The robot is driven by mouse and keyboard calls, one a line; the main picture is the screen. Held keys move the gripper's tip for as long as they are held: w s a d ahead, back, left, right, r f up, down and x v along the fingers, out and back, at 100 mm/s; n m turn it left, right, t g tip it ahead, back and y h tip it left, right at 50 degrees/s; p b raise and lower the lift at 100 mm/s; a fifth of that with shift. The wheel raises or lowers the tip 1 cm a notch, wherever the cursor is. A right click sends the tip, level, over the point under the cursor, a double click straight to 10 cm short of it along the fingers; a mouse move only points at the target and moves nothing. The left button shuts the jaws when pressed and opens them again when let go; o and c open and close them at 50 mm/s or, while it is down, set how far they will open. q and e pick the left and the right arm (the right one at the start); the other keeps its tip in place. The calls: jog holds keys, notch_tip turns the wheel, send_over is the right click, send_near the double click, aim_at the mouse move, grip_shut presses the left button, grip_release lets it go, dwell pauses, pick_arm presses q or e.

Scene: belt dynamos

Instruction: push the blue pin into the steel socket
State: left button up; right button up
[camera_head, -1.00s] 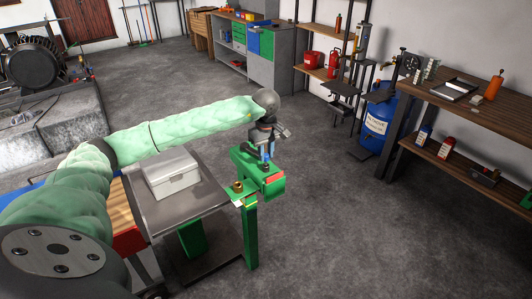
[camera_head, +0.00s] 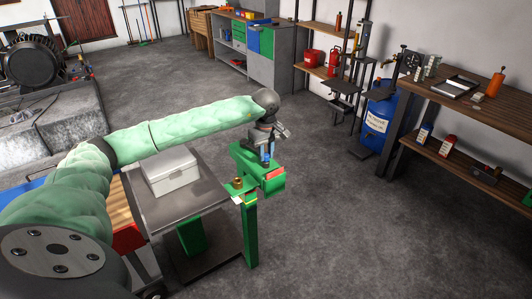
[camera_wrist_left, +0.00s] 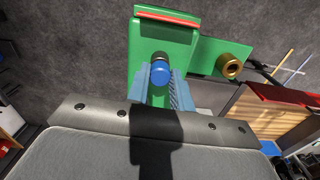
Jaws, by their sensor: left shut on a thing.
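My left gripper (camera_head: 266,158) points down onto the green stand in the head view, shut on the blue pin. In the left wrist view the round blue end of the blue pin (camera_wrist_left: 160,74) sits between the two fingers. A dark grey, round steel part (camera_wrist_left: 160,57), apparently the steel socket, shows just past the pin on the green block. The pin overlaps it in this view, so I cannot tell how deep the pin sits. In the head view the fingers hide most of the pin and socket. My right gripper is not in view.
The green stand (camera_head: 250,225) has a red strip (camera_head: 274,174) and a brass ring (camera_head: 237,183) on a side plate. A white box (camera_head: 170,172) stands on the steel cart (camera_head: 190,208) to the left. Open floor lies to the right, before the wooden bench (camera_head: 470,110).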

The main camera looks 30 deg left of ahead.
aim_at(266, 155)
pick_arm(q)
jog(key=shift+f, duration=0.15)
jog(key=o, duration=1)
jog(key=shift+o, duration=0.2)
jog(key=shift+r+b, duration=0.3)
jog(key=shift+r, duration=0.2)
notch_tip(266, 155, up, 7)
jog(key=shift+f+b, duration=0.1)
jog(key=shift+b, duration=1.05)
jog(key=shift+n, duration=0.3)
